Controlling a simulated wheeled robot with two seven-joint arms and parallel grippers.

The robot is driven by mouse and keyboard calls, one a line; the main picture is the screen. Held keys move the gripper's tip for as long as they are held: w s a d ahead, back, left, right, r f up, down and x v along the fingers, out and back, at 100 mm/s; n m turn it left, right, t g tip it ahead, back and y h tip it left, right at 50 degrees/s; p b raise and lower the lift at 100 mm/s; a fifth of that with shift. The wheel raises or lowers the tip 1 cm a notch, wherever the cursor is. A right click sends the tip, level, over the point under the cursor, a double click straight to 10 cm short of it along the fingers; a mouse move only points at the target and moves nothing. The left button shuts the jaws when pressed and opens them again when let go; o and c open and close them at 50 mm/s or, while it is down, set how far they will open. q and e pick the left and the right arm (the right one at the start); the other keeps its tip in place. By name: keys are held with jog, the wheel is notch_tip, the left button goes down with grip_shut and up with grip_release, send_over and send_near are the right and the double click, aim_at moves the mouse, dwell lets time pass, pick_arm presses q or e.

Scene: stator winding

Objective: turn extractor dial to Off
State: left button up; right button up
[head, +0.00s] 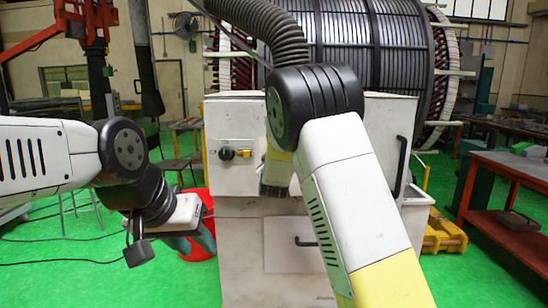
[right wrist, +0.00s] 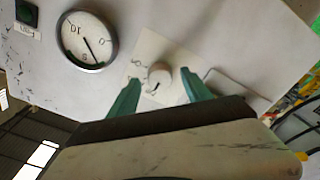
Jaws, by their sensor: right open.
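The extractor dial (right wrist: 160,73) is a small pale round knob on a light square plate with small dark marks, in the right wrist view. Its pointer direction is too blurred to read. My right gripper (right wrist: 160,96) is open, its two teal fingers on either side of the knob and apart from it. In the head view my right gripper (head: 275,188) hangs in front of the white extractor cabinet (head: 240,115), and I cannot make out the knob there. My left gripper (head: 200,236) is low at the left, away from the panel; its finger gap is unclear.
A round gauge (right wrist: 87,40) and a dark switch (right wrist: 26,12) sit on the panel near the dial. A red bucket (head: 196,245) stands behind my left gripper. A red workbench (head: 505,185) is at the right.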

jog(key=s, duration=0.6)
jog(key=shift+s, duration=0.4)
